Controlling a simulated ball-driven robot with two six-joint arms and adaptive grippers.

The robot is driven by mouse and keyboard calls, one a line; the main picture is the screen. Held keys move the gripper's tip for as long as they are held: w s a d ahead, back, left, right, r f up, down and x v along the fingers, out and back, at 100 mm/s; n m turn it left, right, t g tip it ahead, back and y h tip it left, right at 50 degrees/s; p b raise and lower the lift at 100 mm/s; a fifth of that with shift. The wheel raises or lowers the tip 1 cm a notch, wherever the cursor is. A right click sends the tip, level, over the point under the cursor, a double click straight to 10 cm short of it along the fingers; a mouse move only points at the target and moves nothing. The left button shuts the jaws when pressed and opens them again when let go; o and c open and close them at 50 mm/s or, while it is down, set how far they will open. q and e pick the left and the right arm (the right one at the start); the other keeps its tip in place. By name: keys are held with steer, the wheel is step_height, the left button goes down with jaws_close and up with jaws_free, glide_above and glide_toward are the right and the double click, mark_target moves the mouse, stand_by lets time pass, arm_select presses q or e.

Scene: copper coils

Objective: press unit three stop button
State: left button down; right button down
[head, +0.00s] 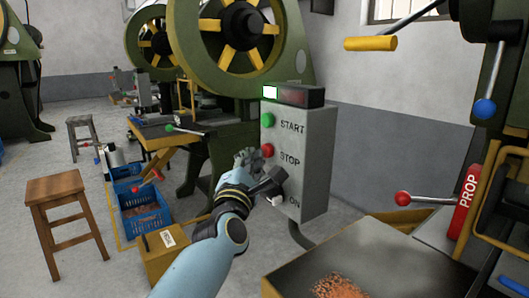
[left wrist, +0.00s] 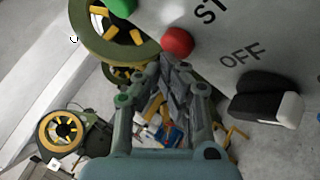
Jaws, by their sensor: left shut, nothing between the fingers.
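A grey control box (head: 308,170) stands in the middle of the head view. It carries a green START button (head: 267,119), a red STOP button (head: 267,150) below it, and a black switch knob (head: 274,200) marked ON. My left gripper (head: 247,158) is shut and empty, just left of the STOP button. In the left wrist view, the red button (left wrist: 177,42) lies just beyond the fingertips (left wrist: 171,62). I cannot tell whether they touch it. My right gripper is not in view.
A green press with a yellow-spoked flywheel (head: 241,27) stands behind the box. A wooden stool (head: 56,188), a blue crate (head: 143,226) and a yellow box (head: 167,254) are at left. A metal tray (head: 400,262) with copper pieces is at lower right, near a red-knobbed lever (head: 402,198).

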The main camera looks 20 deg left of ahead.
arm_select(q)
steer(key=shift+w+d+r, duration=0.2)
steer(key=shift+w+d, duration=0.35)
steer(key=shift+w, duration=0.05)
stand_by(0.8)
steer(key=shift+s+a, duration=0.55)
steer(key=shift+s, duration=0.4)
steer(key=s+a, duration=0.1)
steer(key=s, duration=0.1)
steer(key=s+a, duration=0.2)
steer(key=shift+a+p, duration=0.1)
steer(key=shift+p, duration=0.3)
